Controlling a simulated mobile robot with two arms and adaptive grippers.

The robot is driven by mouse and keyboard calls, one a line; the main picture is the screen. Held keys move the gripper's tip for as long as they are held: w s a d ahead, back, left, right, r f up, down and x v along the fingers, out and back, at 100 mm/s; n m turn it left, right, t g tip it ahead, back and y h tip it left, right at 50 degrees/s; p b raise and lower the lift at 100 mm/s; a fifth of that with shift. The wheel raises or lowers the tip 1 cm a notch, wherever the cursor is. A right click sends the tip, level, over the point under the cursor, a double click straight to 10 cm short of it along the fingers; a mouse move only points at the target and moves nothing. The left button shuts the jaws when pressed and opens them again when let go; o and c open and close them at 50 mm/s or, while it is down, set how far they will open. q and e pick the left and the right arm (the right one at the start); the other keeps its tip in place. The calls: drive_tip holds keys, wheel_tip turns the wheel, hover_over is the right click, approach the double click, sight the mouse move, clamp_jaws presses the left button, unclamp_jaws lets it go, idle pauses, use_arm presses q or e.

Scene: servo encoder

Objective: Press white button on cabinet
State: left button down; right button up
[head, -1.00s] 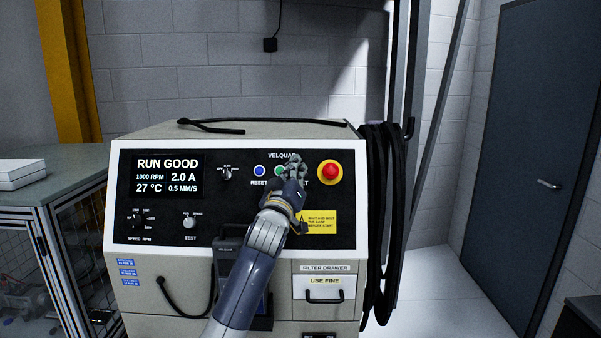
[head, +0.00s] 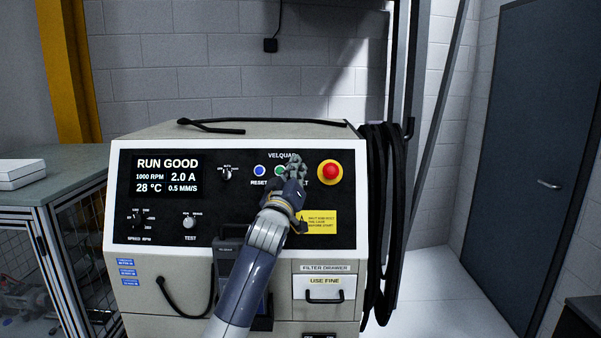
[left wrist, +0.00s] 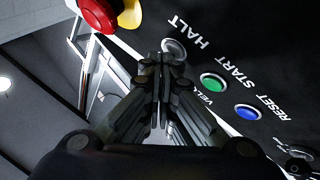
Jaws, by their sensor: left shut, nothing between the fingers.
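The cabinet (head: 160,274) has a black front panel with a row of buttons. The white button (left wrist: 174,47), beside the word HALT, shows in the left wrist view as a pale round cap with a metal ring. In the head view my left gripper hides it. My left gripper (head: 296,165) is shut and empty, with its fingertips in front of the panel. In the left wrist view the fingertips (left wrist: 162,62) overlap the button's lower edge; I cannot tell whether they touch it. My right gripper is not in view.
A green button (left wrist: 212,83) and a blue button (left wrist: 247,112) are beside the white one. A red emergency knob (head: 330,172) on a yellow base sits to its right in the head view. The display (head: 167,175) reads RUN GOOD. Black hoses (head: 380,220) hang on the cabinet's right side.

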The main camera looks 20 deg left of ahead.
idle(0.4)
use_arm(q)
drive_tip(key=shift+s+d+r+p, duration=0.1)
drive_tip(key=shift+s+r+p, duration=0.1)
drive_tip(key=shift+s+p, duration=0.2)
drive_tip(key=s+d+r+p, duration=0.1)
drive_tip(key=s+r+p, duration=0.1)
drive_tip(key=s, duration=0.3)
drive_tip(key=shift+s+d+r+p, duration=0.15)
drive_tip(key=shift+d+r+p, duration=0.1)
drive_tip(key=shift+p, duration=0.35)
